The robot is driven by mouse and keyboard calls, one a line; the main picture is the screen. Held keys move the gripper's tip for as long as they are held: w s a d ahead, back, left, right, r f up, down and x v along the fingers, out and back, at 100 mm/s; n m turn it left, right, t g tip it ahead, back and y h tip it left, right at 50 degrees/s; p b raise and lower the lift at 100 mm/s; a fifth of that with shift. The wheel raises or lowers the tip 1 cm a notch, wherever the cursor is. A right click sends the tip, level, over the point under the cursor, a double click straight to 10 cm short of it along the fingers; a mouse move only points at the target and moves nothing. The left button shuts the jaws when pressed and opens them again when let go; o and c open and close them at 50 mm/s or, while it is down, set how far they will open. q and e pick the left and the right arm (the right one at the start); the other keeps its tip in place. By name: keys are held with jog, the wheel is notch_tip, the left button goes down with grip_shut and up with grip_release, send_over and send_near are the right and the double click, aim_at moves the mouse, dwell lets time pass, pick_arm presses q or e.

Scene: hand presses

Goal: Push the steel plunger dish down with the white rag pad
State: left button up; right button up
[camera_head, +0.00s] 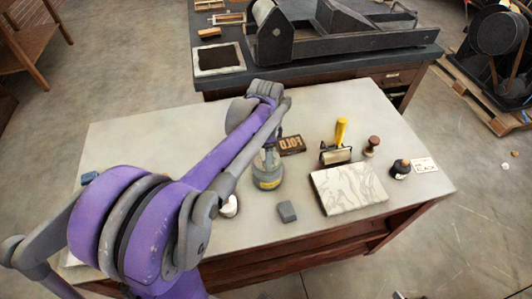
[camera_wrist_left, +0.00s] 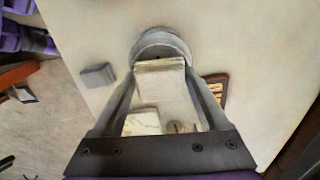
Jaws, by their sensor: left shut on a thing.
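The plunger can (camera_head: 267,172) is a grey vessel with a yellow label, upright on the pale table; my left arm hides part of its top in the head view. Its round steel dish (camera_wrist_left: 160,36) shows in the left wrist view, just beyond my fingertips. My left gripper (camera_wrist_left: 160,75) is shut on the white rag pad (camera_wrist_left: 160,68), a pale folded block between its fingers. The pad overlaps the dish in this view; I cannot tell whether they touch. The dish's height is also unclear. My right gripper is not in view.
A grey block (camera_head: 287,211), a marbled slab (camera_head: 348,190), a yellow-handled roller (camera_head: 338,148), a dark lettered block (camera_head: 292,145), a wooden knob (camera_head: 372,146) and a dark bottle (camera_head: 400,169) stand right of the can. The table's left part looks mostly clear.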

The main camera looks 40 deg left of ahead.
pick_arm(q)
jog(key=shift+r, duration=0.1)
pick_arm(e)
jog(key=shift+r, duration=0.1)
pick_arm(q)
jog(key=shift+r+p, duration=1.9)
jog(key=shift+r, duration=1.55)
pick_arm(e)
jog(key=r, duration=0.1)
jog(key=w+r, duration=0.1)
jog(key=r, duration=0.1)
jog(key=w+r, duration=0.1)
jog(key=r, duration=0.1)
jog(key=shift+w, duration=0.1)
pick_arm(q)
jog(key=shift+f, duration=0.1)
